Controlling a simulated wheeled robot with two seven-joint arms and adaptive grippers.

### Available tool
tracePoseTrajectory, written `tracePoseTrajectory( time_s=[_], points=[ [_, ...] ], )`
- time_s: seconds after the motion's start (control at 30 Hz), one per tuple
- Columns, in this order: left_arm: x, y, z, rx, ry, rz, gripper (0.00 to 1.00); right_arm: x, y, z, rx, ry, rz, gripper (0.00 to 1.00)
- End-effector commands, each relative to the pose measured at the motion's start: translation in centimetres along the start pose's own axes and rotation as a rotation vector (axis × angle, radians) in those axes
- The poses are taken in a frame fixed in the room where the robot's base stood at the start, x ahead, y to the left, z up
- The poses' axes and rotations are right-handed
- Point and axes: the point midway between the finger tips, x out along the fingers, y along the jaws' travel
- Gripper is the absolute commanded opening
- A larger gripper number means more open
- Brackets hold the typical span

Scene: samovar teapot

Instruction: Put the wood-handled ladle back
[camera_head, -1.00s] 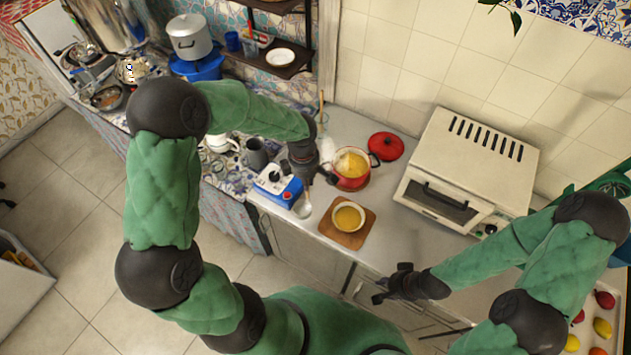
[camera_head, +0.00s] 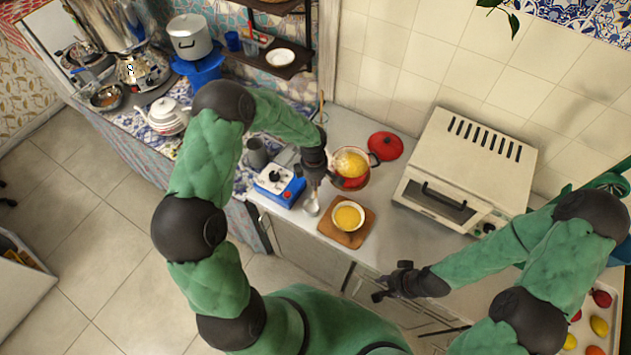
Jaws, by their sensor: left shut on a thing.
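My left gripper (camera_head: 318,178) is shut on the ladle and points down, just left of the red pot. The ladle's metal bowl (camera_head: 311,206) shows below the gripper, between the blue-and-white appliance and the wooden board; I cannot tell whether it touches the counter. Its grip is hidden by my fingers and wrist. A thin wooden stick shows above my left wrist; I cannot tell whether it is the ladle's handle. The red pot (camera_head: 352,181) holds yellow soup. My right gripper (camera_head: 392,283) is empty near the counter's front edge, its fingers apart.
A bowl (camera_head: 348,217) of yellow soup stands on a wooden board (camera_head: 345,239). A red lid (camera_head: 385,146) lies behind the pot, beside a large toaster oven (camera_head: 468,165). The blue-and-white appliance (camera_head: 279,186) and a grey mug (camera_head: 256,153) are at left. The counter (camera_head: 400,231) right of the board is clear.

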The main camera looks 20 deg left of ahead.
Motion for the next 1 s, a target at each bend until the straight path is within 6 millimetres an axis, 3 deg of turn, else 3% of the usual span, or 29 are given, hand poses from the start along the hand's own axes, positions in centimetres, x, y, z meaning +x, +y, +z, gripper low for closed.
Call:
tracePoseTrajectory(
  time_s=[0.37,0.4,0.47,0.5,0.87,1.0],
  points=[
    [0.3,0.1,0.0,-0.001,-0.001,0.003,0.0,0.4,0.1,0.0,0.0,0.0,0.0,0.31],
    [0.4,0.1,0.0,-0.001,-0.001,0.002,0.15,0.4,0.1,0.0,0.0,0.0,0.0,0.31],
    [0.3,0.0,0.0,-0.001,-0.001,0.002,0.32,0.3,0.1,0.0,0.0,0.0,0.0,0.31],
    [0.3,0.0,0.0,-0.001,-0.001,0.002,0.36,0.3,0.1,0.0,0.0,0.0,0.0,0.31],
    [0.1,0.0,0.0,-0.001,-0.001,0.001,0.36,0.1,0.0,0.0,0.0,0.0,0.0,0.31],
    [-0.9,0.2,0.0,-0.002,-0.001,0.006,0.36,0.0,0.0,0.0,0.0,0.0,0.0,0.31]
  ],
)
